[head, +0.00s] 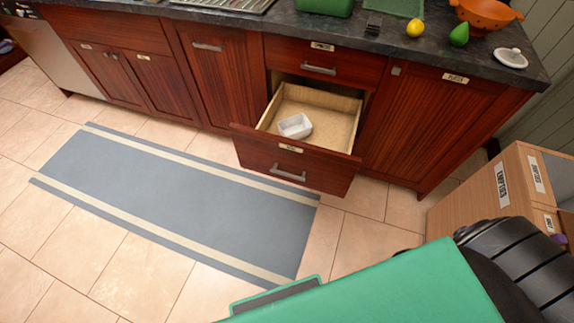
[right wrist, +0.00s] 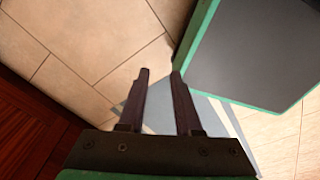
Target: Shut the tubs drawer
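The tubs drawer (head: 290,167) is the lower drawer under the counter in the head view. It is pulled well out, with a red-brown front, a grey bar handle (head: 288,175) and a small label too small to read. A white tub (head: 295,126) sits inside it. My right gripper (right wrist: 160,74) shows only in the right wrist view. Its two dark fingers are apart with nothing between them, above the tiled floor. Its distance from the drawer cannot be told. My left gripper is not in view.
The drawer above (head: 320,68) is shut. Cabinet doors (head: 427,120) flank the drawers. A grey striped runner (head: 180,195) lies on the floor before them. A labelled wooden box (head: 480,195) stands at the right. The counter holds a lemon (head: 415,28), an orange colander (head: 485,13) and other items.

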